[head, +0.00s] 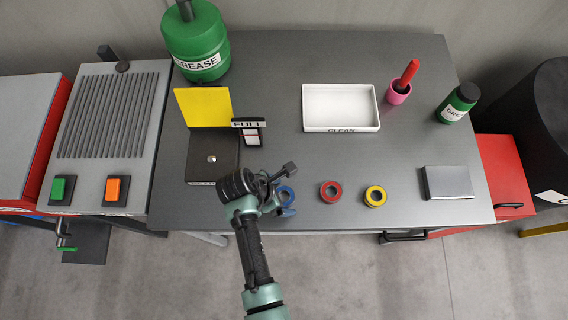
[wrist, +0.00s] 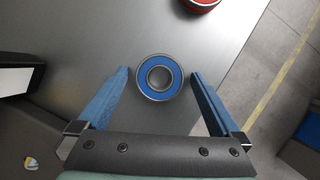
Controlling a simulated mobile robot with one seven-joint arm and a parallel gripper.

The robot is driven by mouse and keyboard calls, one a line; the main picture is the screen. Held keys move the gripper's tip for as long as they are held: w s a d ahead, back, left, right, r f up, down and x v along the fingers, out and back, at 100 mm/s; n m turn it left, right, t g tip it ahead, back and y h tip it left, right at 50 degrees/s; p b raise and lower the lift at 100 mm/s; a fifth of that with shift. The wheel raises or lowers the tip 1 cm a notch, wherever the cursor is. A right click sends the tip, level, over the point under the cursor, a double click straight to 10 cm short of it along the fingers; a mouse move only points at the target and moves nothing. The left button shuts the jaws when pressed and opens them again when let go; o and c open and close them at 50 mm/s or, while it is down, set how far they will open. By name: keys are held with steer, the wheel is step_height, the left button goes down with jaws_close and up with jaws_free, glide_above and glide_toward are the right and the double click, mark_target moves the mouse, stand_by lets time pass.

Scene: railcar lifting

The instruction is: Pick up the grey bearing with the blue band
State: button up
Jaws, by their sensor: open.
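The grey bearing with the blue band (wrist: 159,77) lies flat on the grey table in the wrist view, with its centre hole facing up. In the head view the blue-banded bearing (head: 285,195) is partly hidden by my gripper. My gripper (wrist: 158,72) is open, with one blue finger on each side of the bearing near the fingertips. Gaps show between the fingers and the bearing. How high the fingers are above the table I cannot tell. In the head view my gripper (head: 288,200) is at the table's front edge.
A red-banded bearing (head: 331,191) and a yellow-banded bearing (head: 375,196) lie to the right. A dark box with a yellow panel (head: 204,107) stands at left. A white tray (head: 341,128) is behind, and a metal block (head: 447,182) is at right. The middle of the table is clear.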

jaws_close()
stand_by(0.4)
steer(key=shift+r, duration=0.15)
